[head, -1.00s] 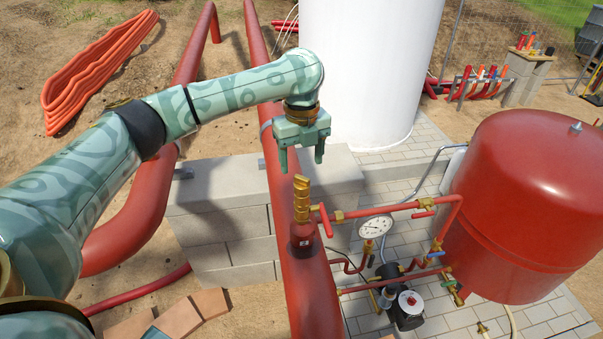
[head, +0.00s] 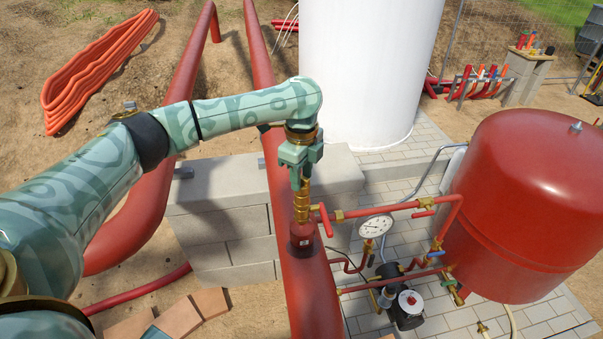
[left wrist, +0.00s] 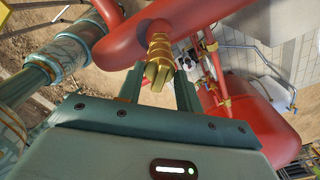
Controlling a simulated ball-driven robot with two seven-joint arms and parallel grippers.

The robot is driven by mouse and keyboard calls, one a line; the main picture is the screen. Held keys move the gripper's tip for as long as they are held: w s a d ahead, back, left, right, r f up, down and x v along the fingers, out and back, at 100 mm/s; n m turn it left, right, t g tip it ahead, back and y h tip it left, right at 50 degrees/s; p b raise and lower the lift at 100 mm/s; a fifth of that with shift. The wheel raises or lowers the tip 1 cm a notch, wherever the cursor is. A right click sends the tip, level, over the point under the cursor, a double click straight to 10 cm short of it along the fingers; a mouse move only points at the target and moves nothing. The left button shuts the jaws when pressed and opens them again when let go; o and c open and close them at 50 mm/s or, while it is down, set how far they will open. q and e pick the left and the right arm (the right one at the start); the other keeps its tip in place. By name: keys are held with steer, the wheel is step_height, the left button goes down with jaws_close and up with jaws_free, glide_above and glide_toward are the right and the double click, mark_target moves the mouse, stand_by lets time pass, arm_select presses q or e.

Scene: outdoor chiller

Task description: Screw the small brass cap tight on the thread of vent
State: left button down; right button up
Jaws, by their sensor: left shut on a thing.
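The brass vent (head: 302,205) stands upright on a red stub of the large red pipe (head: 312,285) in the head view. It also shows in the left wrist view (left wrist: 160,45). My left gripper (head: 301,183) is directly above it, pointing down, with its fingers on either side of the vent's top. The small brass cap (left wrist: 157,74) shows between the fingers in the left wrist view, at the vent's end. The gripper is shut on it. In the head view the fingers mostly hide the cap, and its thread is not visible. My right gripper is not in view.
A red side pipe with a red valve handle (head: 325,219) branches right beside the vent. A pressure gauge (head: 376,226) and a red tank (head: 530,205) stand further right. A grey block wall (head: 225,215) is behind the pipe, with a white tank (head: 368,70) beyond.

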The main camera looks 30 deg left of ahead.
arm_select(q)
steer(key=m, duration=0.3)
steer(key=shift+m, duration=0.3)
steer(key=m, duration=0.6)
steer(key=shift+c, duration=2)
jaws_free()
step_height(320, 180, up, 12)
step_height(320, 180, up, 16)
glide_above(302, 176)
steer(key=shift+r, duration=0.1)
